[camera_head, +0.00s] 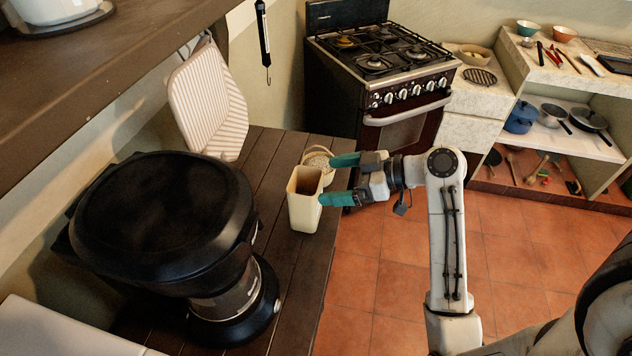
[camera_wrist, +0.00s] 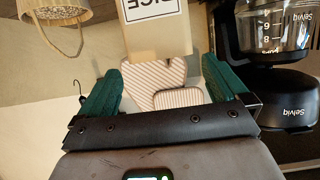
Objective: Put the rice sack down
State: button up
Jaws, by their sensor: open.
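The rice sack (camera_head: 304,205) is a cream, box-shaped, open-topped bag standing upright on the dark wooden table near its right edge. In the wrist view the sack (camera_wrist: 158,38) shows at the top, with a white label reading "ICE", partly cut off. My gripper (camera_head: 334,180) is just right of the sack, with its two teal fingers spread and pointing at it. In the wrist view nothing shows held between the fingers (camera_wrist: 162,88). I cannot tell whether a fingertip touches the sack.
A woven basket (camera_head: 318,158) stands right behind the sack. A black coffee maker (camera_head: 165,225) fills the table's left front. The dark table (camera_head: 262,180) is bare behind the coffee maker. A stove (camera_head: 385,90) stands beyond.

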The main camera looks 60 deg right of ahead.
jog(key=v, duration=0.5)
dwell(0.7)
